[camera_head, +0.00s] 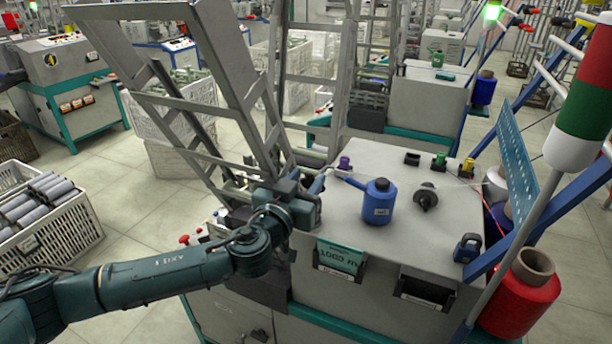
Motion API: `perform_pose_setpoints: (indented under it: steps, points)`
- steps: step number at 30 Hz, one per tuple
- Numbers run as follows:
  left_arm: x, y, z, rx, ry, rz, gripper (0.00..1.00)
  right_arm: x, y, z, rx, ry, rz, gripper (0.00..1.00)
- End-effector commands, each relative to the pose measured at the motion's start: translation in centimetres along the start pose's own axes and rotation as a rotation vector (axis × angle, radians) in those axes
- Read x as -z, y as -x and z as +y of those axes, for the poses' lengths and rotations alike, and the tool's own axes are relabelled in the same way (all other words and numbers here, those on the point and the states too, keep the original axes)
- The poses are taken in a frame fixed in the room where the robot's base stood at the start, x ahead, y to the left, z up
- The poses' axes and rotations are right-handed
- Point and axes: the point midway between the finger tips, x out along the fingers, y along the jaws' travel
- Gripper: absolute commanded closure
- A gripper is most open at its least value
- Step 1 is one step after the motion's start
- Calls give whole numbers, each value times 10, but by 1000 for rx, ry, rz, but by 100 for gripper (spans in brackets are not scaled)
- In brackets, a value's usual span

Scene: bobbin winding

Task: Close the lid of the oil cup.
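My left gripper (318,184) is at the left edge of the grey machine top, at the end of my dark teal arm. Its fingers are small and dark here, and I cannot tell whether they are open or shut. I cannot make out the oil cup or its lid for certain; the gripper and wrist hide part of that edge. A blue oil can (378,204) stands upright on the machine top, right of the gripper, its spout pointing left towards it. My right gripper is not in view.
The machine top (340,228) also holds a small purple item (344,163), a dark spindle-like part (425,197), green (439,161) and yellow (467,168) items and a padlock-shaped blue item (467,248). A slanted grey frame (205,70) rises behind my arm. A red spool (520,295) stands at right.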

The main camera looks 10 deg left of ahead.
Motion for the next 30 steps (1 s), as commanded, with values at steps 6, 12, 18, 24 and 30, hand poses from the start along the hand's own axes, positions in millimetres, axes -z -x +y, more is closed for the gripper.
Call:
perform_pose_setpoints:
  steps: [6, 12, 18, 24, 30]
  points:
    - [0, -6, 0, -1, 0, 0, 62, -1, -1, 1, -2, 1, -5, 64]
    - [0, -5, 0, -1, 0, 0, 65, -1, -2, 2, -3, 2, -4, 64]
    - [0, -5, 0, -1, 0, 0, 81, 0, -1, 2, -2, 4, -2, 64]
    - [0, -5, 0, -1, 0, 0, 98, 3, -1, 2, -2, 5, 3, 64]
    - [0, -5, 0, 0, 0, 0, 100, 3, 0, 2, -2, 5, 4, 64]
